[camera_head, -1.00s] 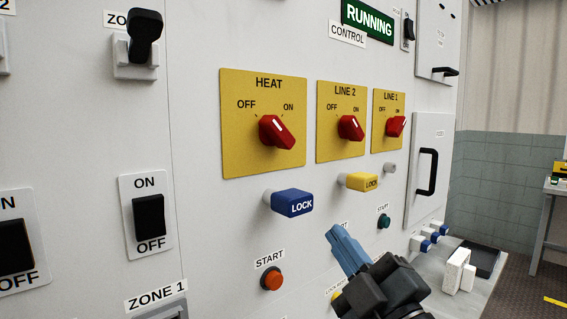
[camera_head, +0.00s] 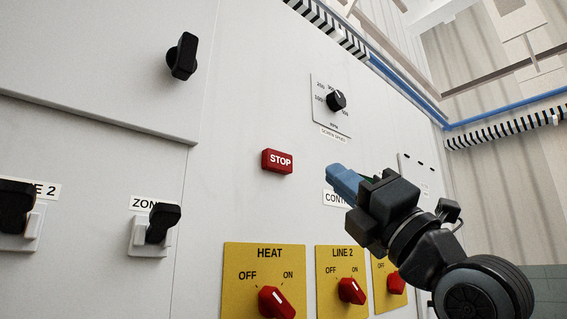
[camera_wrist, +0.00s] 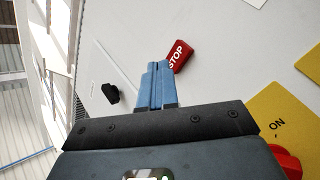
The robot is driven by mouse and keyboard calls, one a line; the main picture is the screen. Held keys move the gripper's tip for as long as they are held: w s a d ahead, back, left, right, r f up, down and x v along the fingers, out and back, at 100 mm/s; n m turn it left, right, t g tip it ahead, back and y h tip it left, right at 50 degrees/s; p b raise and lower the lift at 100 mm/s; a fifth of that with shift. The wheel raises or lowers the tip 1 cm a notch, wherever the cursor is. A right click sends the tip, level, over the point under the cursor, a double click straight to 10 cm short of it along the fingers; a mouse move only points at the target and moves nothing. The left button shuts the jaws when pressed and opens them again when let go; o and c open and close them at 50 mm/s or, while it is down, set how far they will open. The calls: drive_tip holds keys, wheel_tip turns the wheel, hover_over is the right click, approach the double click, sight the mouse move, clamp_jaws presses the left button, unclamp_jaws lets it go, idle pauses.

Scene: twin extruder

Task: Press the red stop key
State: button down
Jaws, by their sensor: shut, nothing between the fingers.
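The red stop key (camera_head: 277,161) is a small red block with white STOP lettering on the pale panel, in the middle of the head view. It also shows in the wrist view (camera_wrist: 179,56), just beyond and right of the fingertips. My gripper (camera_head: 335,174) has blue fingers shut together and empty. In the head view it is right of the key and slightly lower, its fingers pointing left toward the panel. A gap shows between the fingertips and the key in the head view. In the wrist view the fingertips appear beside the key's lower edge; contact cannot be told.
Below the key are yellow plates with red knobs, HEAT (camera_head: 264,256) and LINE 2 (camera_head: 342,262). A black screw speed dial (camera_head: 336,100) sits above right. Black handles (camera_head: 183,56) stick out at left. The panel around the key is bare.

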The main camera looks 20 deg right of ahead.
sight(278, 161)
drive_tip(key=r+n, duration=0.1)
drive_tip(key=s+r+n+y, duration=0.1)
drive_tip(key=r, duration=0.1)
drive_tip(key=s+a+r+n+y, duration=0.1)
drive_tip(key=n, duration=0.1)
drive_tip(key=shift+r+g, duration=0.3)
drive_tip(key=shift+r, duration=0.1)
drive_tip(key=shift+w, duration=0.1)
drive_tip(key=w+a, duration=0.2)
drive_tip(key=w, duration=0.6)
drive_tip(key=shift+w+a, duration=0.15)
drive_tip(key=shift+a, duration=0.15)
drive_tip(key=shift+w, duration=0.2)
idle(1.5)
drive_tip(key=shift+w+a, duration=0.1)
drive_tip(key=shift+w, duration=0.1)
